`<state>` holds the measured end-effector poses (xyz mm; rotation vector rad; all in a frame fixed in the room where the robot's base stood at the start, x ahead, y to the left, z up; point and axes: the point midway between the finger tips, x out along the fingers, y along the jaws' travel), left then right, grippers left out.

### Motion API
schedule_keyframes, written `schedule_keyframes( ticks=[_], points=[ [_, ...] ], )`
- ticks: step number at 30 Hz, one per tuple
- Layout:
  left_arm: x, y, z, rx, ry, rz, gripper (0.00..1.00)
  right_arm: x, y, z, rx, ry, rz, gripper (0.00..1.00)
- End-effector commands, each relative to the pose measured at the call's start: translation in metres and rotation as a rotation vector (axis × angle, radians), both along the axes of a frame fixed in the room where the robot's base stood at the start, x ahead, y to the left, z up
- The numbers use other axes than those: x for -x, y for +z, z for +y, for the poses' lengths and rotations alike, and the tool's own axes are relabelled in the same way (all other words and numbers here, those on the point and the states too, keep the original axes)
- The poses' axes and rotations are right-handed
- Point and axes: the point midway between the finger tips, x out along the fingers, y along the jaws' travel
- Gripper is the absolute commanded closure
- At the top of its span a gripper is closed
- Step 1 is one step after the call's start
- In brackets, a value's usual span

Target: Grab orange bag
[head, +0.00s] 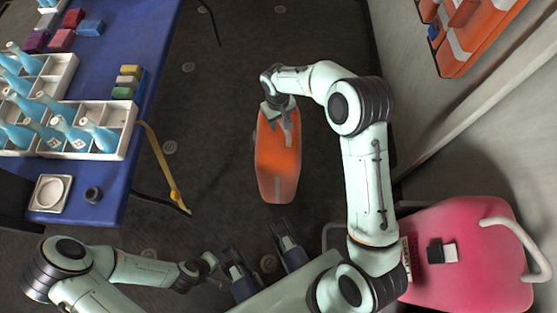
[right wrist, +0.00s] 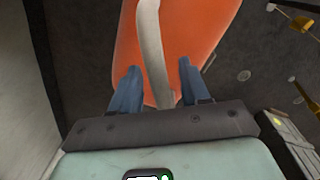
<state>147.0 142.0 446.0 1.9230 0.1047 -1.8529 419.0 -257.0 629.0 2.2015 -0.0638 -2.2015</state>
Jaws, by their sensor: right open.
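The orange bag (head: 278,160) lies or stands on the dark floor in the middle of the head view, with a grey strap along it. It also fills the upper middle of the right wrist view (right wrist: 200,45). My right gripper (head: 279,117) is over the far end of the bag. In the right wrist view its two blue fingers (right wrist: 155,88) are apart, with the pale grey strap (right wrist: 153,50) running between them. I cannot tell whether the fingers touch the strap.
A blue table (head: 120,165) at the left holds white compartment trays (head: 112,110) with light blue bottles, and coloured blocks. A yellow strap (head: 165,170) hangs by its edge. A pink case (head: 470,255) is at bottom right, beside a grey wall. Floor around the bag is clear.

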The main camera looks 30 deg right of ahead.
Motion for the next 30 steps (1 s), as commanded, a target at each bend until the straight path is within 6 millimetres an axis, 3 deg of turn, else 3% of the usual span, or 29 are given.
schedule_keyframes(
  ticks=[2, 6, 30],
  points=[
    [0.0, 0.0, 0.0, 0.0, 0.0, 0.0, 0.57, 0.0, 0.0, 0.0, 0.0, 0.0, 0.0, 0.54],
    [0.0, 0.0, 0.0, 0.0, 0.0, 0.0, 0.57, 0.0, 0.0001, 0.0, 0.0, 0.0, 0.0, 1.0],
    [0.0, 0.0, 0.0, 0.0, 0.0, 0.0, 0.57, 0.0, 0.0003, 0.0003, -0.001, 0.0, 0.0, 1.0]
  ],
)
